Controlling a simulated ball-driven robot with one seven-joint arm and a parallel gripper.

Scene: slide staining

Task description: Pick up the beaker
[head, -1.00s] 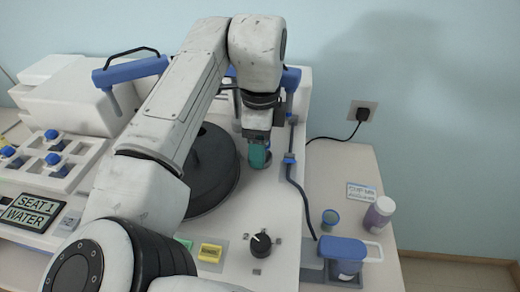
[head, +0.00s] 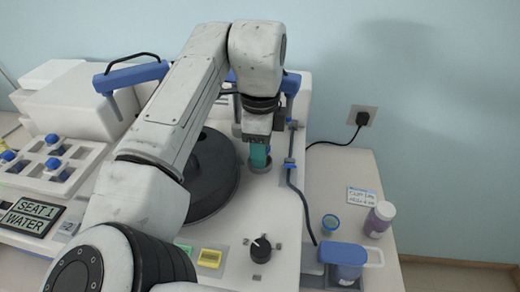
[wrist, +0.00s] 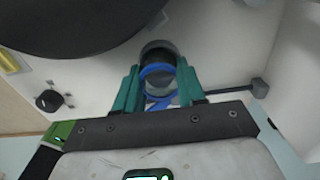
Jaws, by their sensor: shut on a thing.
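My gripper (head: 259,155) points down over the white machine top, right of the black dome. Its teal fingers (wrist: 158,88) are shut on the beaker (wrist: 158,72), a small clear cup with a blue rim, which sits between them in the wrist view. In the head view the fingers hide most of the beaker, and only its lower part shows beneath them. A dark round spot lies just beyond the beaker in the wrist view; I cannot tell whether the beaker rests in it or is clear of it.
The black dome (head: 212,180) stands close on the left. A black knob (head: 260,249) and a dark hose (head: 292,175) are near. The bench between is clear.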

